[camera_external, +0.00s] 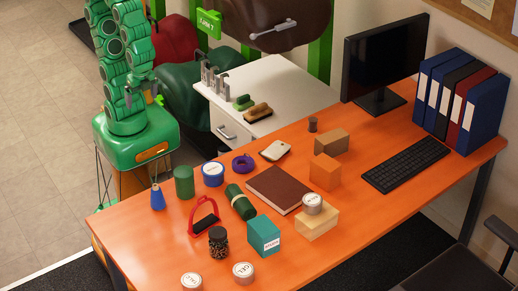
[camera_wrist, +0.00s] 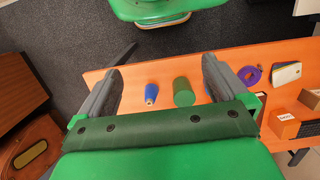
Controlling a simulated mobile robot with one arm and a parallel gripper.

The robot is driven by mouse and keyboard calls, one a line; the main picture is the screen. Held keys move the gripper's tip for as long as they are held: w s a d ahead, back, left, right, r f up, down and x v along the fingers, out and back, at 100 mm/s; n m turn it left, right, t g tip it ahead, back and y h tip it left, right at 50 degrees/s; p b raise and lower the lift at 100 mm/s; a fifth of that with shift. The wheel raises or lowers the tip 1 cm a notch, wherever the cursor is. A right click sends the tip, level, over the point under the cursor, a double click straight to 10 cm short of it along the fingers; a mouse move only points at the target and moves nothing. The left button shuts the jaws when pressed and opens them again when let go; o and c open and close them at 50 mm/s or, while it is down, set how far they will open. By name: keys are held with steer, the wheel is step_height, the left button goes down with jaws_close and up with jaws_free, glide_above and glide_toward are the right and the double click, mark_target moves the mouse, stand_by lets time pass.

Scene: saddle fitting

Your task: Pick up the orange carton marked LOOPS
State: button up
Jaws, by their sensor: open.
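The orange carton (camera_external: 325,172) stands upright on the orange desk, just in front of a brown box. No marking on it can be read in the external view. In the wrist view an orange box with a small pale label (camera_wrist: 285,126) is at the right edge; the lettering is too small to read. My gripper (camera_external: 143,98) is at the far left, above the green base and well away from the carton. In the wrist view my gripper (camera_wrist: 158,83) shows its two dark fingers wide apart with nothing held between them.
The brown box (camera_external: 331,141) is close behind the carton. A brown book (camera_external: 274,188) and a tin (camera_external: 312,203) on a wooden block (camera_external: 317,223) are nearby. A keyboard (camera_external: 406,163) lies to the right.

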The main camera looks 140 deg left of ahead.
steer(key=w+d+f+n+t+h, duration=0.1)
steer(key=w+d+n+h, duration=0.3)
steer(key=w, duration=0.8)
steer(key=w+d+f+n+t+h, duration=0.1)
steer(key=w+d+n+t+h, duration=0.15)
steer(key=w+d, duration=0.65)
steer(key=w+a+r+n+t+h, duration=0.1)
steer(key=w+a+n+t+h, duration=0.2)
steer(key=w+a, duration=0.5)
steer(key=w+a+r+n+t+h, duration=0.15)
steer(key=w+a+n, duration=0.35)
steer(key=w, duration=0.7)
steer(key=n+t+y, duration=0.7)
steer(key=n+y, duration=0.6)
steer(key=n, duration=1)
glide_above(336, 176)
steer(key=s+d, duration=0.2)
steer(key=s, duration=1)
steer(key=f, duration=2.3)
steer(key=shift+a, duration=0.2)
steer(key=shift+x, duration=3.9)
steer(key=shift+d+f, duration=0.1)
